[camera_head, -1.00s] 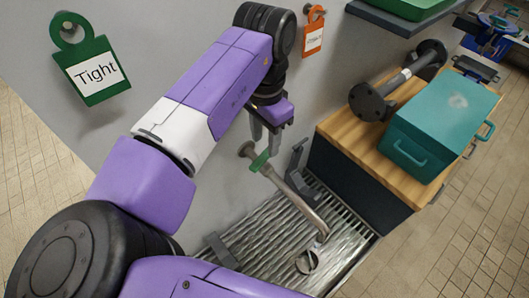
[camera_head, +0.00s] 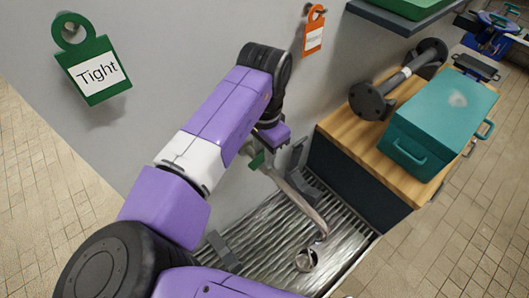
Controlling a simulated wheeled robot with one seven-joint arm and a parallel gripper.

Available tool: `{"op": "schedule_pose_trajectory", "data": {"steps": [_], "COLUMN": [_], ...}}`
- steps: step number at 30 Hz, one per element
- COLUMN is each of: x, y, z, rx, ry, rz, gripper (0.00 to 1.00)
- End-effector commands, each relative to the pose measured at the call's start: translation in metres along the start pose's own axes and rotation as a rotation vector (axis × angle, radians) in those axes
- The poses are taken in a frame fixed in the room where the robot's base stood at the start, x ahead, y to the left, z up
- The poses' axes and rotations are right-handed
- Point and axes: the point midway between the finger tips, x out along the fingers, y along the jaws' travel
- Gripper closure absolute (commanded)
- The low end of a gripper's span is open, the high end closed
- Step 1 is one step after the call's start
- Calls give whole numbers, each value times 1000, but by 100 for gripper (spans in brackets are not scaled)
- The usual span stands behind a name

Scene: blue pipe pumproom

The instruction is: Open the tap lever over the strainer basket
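The metal tap (camera_head: 298,190) comes out of the grey wall, and its spout curves down toward the front right. A green part, which looks like the tap lever (camera_head: 257,160), shows near the wall end of the tap, partly hidden. The small round strainer basket (camera_head: 306,261) sits on the ribbed metal drainer under the spout's end. My gripper (camera_head: 254,150) is down at the green lever, close against it. My wrist covers most of the fingers, so I cannot see their gap or whether they touch the lever.
Dark upright brackets (camera_head: 296,158) stand by the drainer (camera_head: 265,238). To the right, a wooden-topped cabinet (camera_head: 345,128) holds a teal box (camera_head: 440,120) and a dark flanged pipe (camera_head: 395,85). A green "Tight" tag (camera_head: 92,70) and an orange tag (camera_head: 314,32) hang on the wall.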

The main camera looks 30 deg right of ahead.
Motion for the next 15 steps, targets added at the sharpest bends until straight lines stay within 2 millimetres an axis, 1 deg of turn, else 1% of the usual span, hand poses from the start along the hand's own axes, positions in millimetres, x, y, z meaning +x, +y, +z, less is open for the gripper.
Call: {"op": "schedule_pose_trajectory", "data": {"steps": [10, 15], "x": [-1, -3], "y": [0, 0], "z": [0, 1], "rx": [-5, -46], "ry": [-1, -2], "rz": [0, 1], "gripper": [100, 100]}}
